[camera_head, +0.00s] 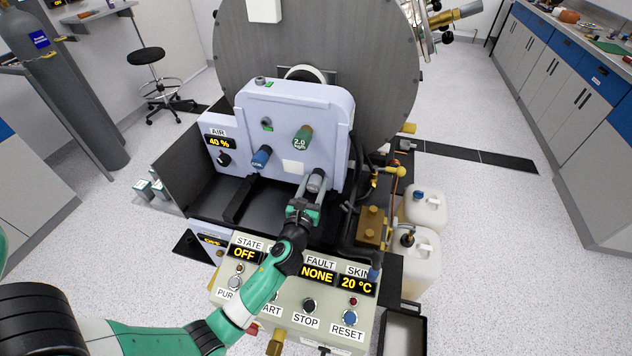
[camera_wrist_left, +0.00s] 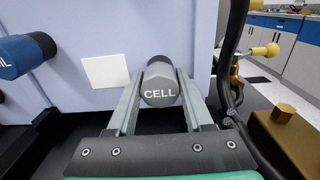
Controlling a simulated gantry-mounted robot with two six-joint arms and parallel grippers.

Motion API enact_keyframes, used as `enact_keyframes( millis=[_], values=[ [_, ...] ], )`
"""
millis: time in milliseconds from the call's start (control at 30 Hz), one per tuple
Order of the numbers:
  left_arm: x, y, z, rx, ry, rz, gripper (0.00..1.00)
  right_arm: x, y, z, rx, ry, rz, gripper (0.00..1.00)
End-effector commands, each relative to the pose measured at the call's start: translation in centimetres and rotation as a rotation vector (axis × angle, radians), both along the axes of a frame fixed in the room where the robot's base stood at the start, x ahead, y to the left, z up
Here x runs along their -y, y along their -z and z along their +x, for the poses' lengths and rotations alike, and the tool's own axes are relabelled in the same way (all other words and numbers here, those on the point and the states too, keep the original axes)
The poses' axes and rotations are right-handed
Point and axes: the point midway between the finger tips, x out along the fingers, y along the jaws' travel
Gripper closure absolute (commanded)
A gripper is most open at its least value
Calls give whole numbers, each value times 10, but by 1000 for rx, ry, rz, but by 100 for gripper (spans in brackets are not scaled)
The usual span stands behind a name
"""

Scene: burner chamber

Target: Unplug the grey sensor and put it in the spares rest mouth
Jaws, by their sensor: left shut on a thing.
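The grey sensor (camera_head: 317,179), a cylinder, sits at the lower right of the pale lilac burner front panel (camera_head: 327,110). In the left wrist view its round end reads CELL (camera_wrist_left: 160,88), and its far end is against or close to the panel; I cannot tell how deep it sits. My left gripper (camera_head: 311,196) is shut on the sensor, with one finger on each side of it. My right gripper is not in view. I cannot make out for sure which thing is the spares rest mouth.
A control box (camera_head: 285,297) with displays and buttons lies below my arm. A brass block (camera_head: 371,226) and dark hose stand right of the sensor. White canisters (camera_head: 424,245) stand farther right.

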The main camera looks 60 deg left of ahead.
Motion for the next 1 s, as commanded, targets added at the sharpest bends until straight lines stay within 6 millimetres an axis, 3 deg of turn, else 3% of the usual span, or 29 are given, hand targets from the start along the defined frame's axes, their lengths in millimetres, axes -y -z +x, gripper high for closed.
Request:
enact_keyframes(
  millis=[1000],
  values=[
    [9,0,-8,0,0,0,100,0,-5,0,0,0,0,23]
  ],
)
